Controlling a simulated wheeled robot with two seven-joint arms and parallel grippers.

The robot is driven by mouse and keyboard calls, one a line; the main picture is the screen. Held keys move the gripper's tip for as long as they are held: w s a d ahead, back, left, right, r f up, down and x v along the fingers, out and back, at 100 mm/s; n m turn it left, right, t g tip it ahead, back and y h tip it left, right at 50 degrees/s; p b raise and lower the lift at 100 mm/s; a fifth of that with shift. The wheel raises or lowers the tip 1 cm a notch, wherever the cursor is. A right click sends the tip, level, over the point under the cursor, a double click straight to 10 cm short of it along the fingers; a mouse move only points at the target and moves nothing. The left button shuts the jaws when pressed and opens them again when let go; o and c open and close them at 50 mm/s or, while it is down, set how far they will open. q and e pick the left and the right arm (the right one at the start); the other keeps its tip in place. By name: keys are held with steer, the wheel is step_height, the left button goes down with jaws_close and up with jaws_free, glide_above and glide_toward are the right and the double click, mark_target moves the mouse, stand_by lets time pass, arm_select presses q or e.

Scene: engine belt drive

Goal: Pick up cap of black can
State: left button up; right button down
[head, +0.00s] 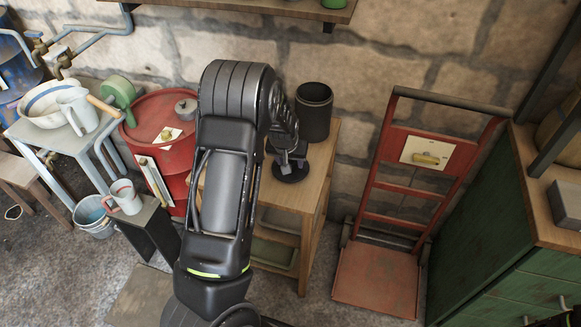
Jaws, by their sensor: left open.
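A black can (314,116) stands upright on the wooden cabinet against the stone wall, and its top looks dark and open. A round black disc (290,171), which looks like the can's cap, lies on the cabinet top in front of the can. My left arm reaches over the cabinet, and my left gripper (287,156) is open just above the disc. The fingers overlap the disc's middle in the picture; I cannot tell whether they touch it. The arm hides part of the cabinet top. My right gripper is not in view.
A red drum (163,138) with small items on it stands left of the cabinet. A red hand truck (385,225) leans on the wall to the right. A green cabinet (500,225) stands at far right. A shelf (290,8) hangs above.

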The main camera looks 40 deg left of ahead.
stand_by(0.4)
arm_select(q)
jaws_close()
stand_by(0.4)
